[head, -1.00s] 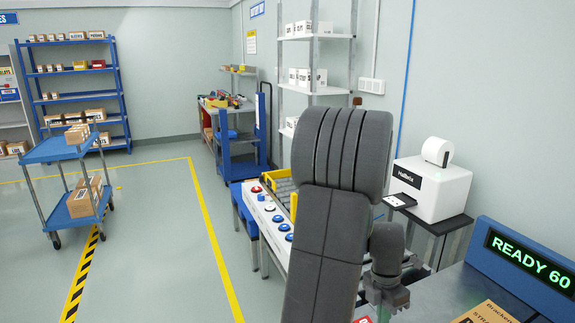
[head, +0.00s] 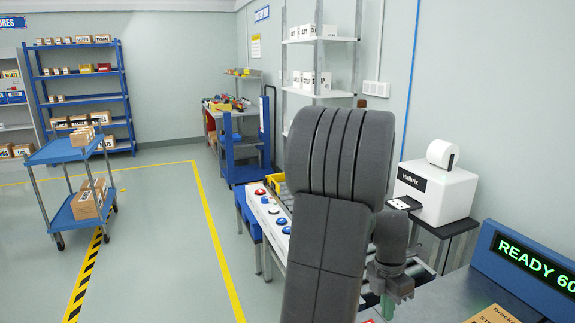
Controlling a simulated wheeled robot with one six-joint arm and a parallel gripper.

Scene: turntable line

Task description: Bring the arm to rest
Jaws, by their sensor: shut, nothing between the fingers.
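My own grey arm rises through the middle of the head view, folded over at its upper joint. Its wrist hangs down at the right side, and my gripper (head: 389,303) points downward at its end. The gripper is small here, with its fingers low against the bench; it is shut and holds nothing. The arm hides part of the bench and of the button panel behind it.
A grey bench (head: 440,296) at right bears a READY sign (head: 527,262) and a cardboard box (head: 492,315). A white label printer (head: 436,191) stands behind. A button panel (head: 266,208) is left of the arm. A blue cart (head: 62,151) stands on open floor at left.

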